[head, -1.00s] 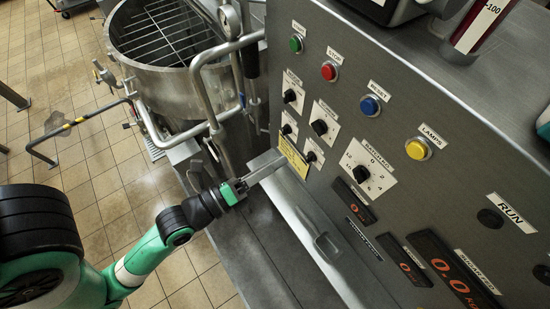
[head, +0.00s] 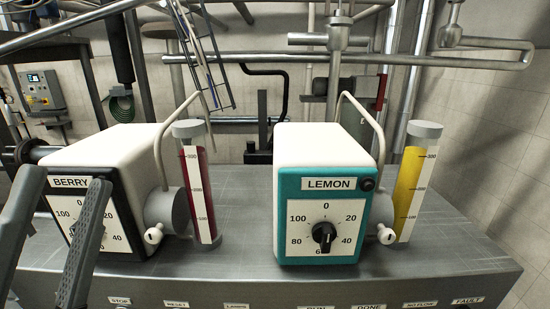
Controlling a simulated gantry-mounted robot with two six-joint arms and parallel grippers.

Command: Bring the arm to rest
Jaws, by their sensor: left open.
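My left gripper (head: 66,177) shows at the far left edge, its two grey fingers pointing up and spread apart, with nothing seen between them. The fingers appear in front of the BERRY unit (head: 110,148) and cover part of its dial face. From this one view I cannot tell how far they are from it. The rest of my left arm is out of frame. My right gripper is not in view.
The BERRY unit and the teal-fronted LEMON unit (head: 292,230) stand on a grey metal cabinet top (head: 235,215). Beside them are a red tube (head: 197,195) and a yellow tube (head: 411,190). Pipes (head: 440,60) run behind. A small control box (head: 40,92) hangs at far left.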

